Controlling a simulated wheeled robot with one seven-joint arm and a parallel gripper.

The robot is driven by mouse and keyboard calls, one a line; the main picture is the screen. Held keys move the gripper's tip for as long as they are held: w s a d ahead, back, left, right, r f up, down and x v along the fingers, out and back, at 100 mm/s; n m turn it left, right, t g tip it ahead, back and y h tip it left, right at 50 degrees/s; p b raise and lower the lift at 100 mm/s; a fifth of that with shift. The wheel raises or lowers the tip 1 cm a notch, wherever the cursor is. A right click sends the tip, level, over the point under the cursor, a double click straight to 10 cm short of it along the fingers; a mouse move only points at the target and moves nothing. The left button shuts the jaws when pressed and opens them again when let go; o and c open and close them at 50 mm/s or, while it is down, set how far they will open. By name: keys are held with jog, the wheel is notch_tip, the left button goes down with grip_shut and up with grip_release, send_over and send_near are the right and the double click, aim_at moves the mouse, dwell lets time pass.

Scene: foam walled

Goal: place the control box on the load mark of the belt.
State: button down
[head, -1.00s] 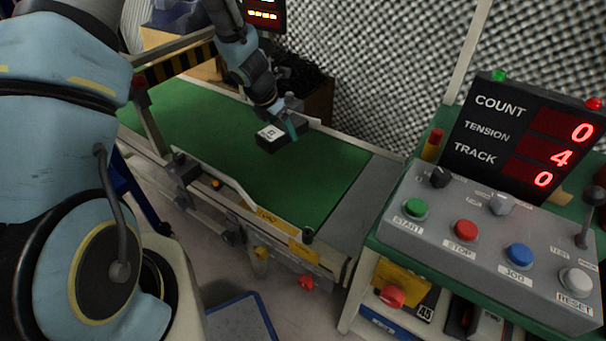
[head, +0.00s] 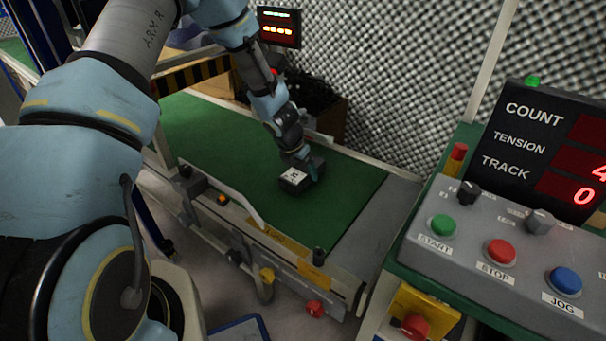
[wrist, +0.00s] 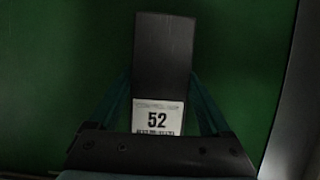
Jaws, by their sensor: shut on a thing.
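The control box (head: 294,179) is a small black box with a white label on top. In the wrist view the box (wrist: 164,55) is long and dark, and its label reads 52. My gripper (head: 312,172) is shut on the box, with its teal fingers on either side. In the wrist view my gripper (wrist: 160,105) grips the labelled end. The box is over the green belt (head: 230,140); I cannot tell whether it touches the surface. A yellow LOAD label (head: 266,229) is on the belt's front rail. I can make out no mark on the belt surface itself.
A grey control panel (head: 500,240) with coloured buttons and a black display (head: 545,150) stands at the right. A foam wall (head: 400,80) rises behind the belt. A black-and-yellow striped bar (head: 195,77) crosses the belt's far left. The belt around the box is clear.

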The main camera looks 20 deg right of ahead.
jog(key=shift+f, duration=0.25)
grip_release()
jog(key=shift+r, duration=0.1)
jog(key=p+v, duration=0.3)
jog(key=v, duration=0.9)
jog(key=shift+a, duration=0.15)
jog(key=a+r+m+y, duration=0.1)
jog(key=a+r+m, duration=0.4)
jog(key=a+m, duration=0.3)
jog(key=a+r+m, duration=0.4)
jog(key=a+m, duration=0.2)
jog(key=a, duration=0.3)
jog(key=s+a+r+m+y, duration=0.1)
jog(key=s+a+r+m, duration=0.1)
jog(key=s+a+m, duration=0.2)
jog(key=s+a+r+m+y, duration=0.1)
jog(key=s+a+r+m, duration=0.1)
jog(key=s+a+m, duration=0.2)
jog(key=a+m, duration=0.3)
jog(key=a, duration=0.4)
jog(key=shift+s+a+r+g+y, duration=0.25)
jog(key=shift+s+r+g+y, duration=0.05)
jog(key=shift+s+r, duration=0.1)
